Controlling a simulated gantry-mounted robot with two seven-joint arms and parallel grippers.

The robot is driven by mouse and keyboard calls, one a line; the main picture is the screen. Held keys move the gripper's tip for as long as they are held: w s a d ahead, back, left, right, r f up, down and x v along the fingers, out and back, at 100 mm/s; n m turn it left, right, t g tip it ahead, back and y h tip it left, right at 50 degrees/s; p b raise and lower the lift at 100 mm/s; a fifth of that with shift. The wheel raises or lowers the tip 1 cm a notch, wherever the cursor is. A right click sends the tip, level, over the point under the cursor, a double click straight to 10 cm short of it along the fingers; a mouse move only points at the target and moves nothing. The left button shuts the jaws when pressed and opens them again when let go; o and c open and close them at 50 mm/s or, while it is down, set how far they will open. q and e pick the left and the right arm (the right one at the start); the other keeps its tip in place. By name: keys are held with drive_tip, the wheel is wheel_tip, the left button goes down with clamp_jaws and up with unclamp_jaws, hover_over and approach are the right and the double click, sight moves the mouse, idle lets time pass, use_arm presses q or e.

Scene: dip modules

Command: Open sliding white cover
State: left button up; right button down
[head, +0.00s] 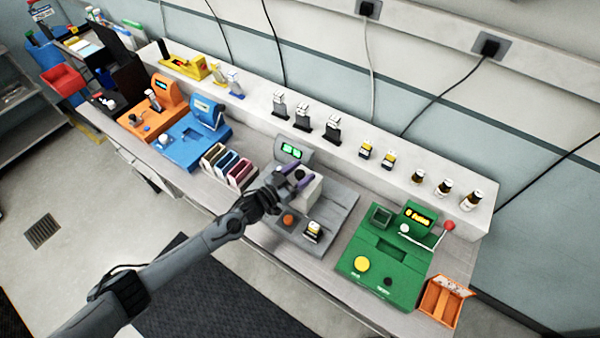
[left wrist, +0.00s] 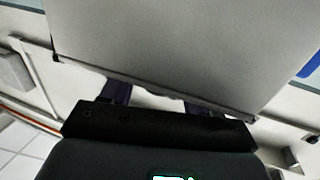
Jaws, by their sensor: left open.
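The white cover (head: 309,192) is a pale block on the grey machine (head: 340,203), just below its green-lit display (head: 291,151). My left gripper (head: 295,177) is at the cover's upper left side, with its purple fingers apart by the top. Whether the fingers touch the cover is unclear. In the left wrist view, a large pale surface (left wrist: 180,50), apparently the cover, fills the upper middle, close in front of the gripper (left wrist: 157,101); the fingertips are hidden behind it. My right gripper is in neither view.
A green machine (head: 384,262) stands right, colored cartridges (head: 228,166) and a blue machine (head: 190,143) left. A raised shelf (head: 330,116) with small modules runs behind.

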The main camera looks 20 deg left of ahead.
sight(310, 185)
use_arm(q)
clamp_jaws()
drive_tip(key=shift+s+d, duration=0.25)
drive_tip(key=shift+d, duration=0.75)
drive_tip(key=shift+s+d, duration=0.25)
drive_tip(key=shift+d, duration=0.75)
drive_tip(key=shift+a, duration=0.1)
unclamp_jaws()
drive_tip(key=shift+s+a+f, duration=0.1)
drive_tip(key=shift+s+a, duration=0.25)
drive_tip(key=shift+s, duration=0.2)
drive_tip(key=v, duration=0.9)
drive_tip(key=shift+s, duration=0.25)
